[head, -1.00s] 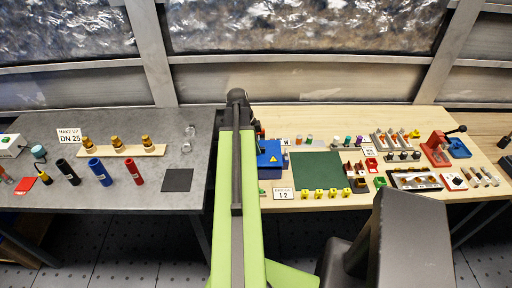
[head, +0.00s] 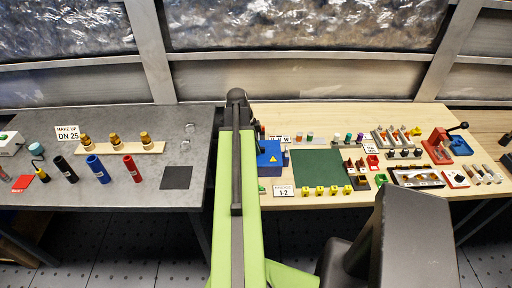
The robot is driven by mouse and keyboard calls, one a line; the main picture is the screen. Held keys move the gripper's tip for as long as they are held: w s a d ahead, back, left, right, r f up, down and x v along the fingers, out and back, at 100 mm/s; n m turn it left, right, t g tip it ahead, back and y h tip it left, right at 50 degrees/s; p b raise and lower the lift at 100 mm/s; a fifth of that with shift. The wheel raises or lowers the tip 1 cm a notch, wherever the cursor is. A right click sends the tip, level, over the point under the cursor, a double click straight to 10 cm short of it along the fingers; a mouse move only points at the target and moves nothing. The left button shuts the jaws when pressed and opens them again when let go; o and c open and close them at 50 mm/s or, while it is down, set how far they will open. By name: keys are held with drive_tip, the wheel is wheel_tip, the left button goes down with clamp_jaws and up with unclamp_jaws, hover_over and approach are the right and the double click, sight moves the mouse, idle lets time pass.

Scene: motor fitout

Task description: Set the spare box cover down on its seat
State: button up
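A blue box-shaped piece with a yellow warning triangle (head: 271,157) is on the wooden bench, just right of my green arm link, which hides its left edge. I cannot tell whether it is the spare box cover or a box that wears one. No separate cover or bare seat can be made out. My green arm link stands upright through the middle of the view. My gripper cannot be made out, so its hold and its distance from the blue piece are not shown.
A dark green mat (head: 318,170) lies bare beside the blue piece. Yellow blocks (head: 333,190) line its front. A red clamp-like tool (head: 437,147) stands right. On the grey bench are colored tubes (head: 97,168), brass fittings (head: 116,140) and a black square (head: 177,178).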

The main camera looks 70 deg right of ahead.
drive_tip(key=o, duration=0.4)
drive_tip(key=p+v, duration=1.6)
drive_tip(key=v, duration=0.1)
drive_tip(key=shift+w+r+p, duration=0.1)
drive_tip(key=shift+r+p, duration=0.1)
drive_tip(key=shift+p, duration=0.15)
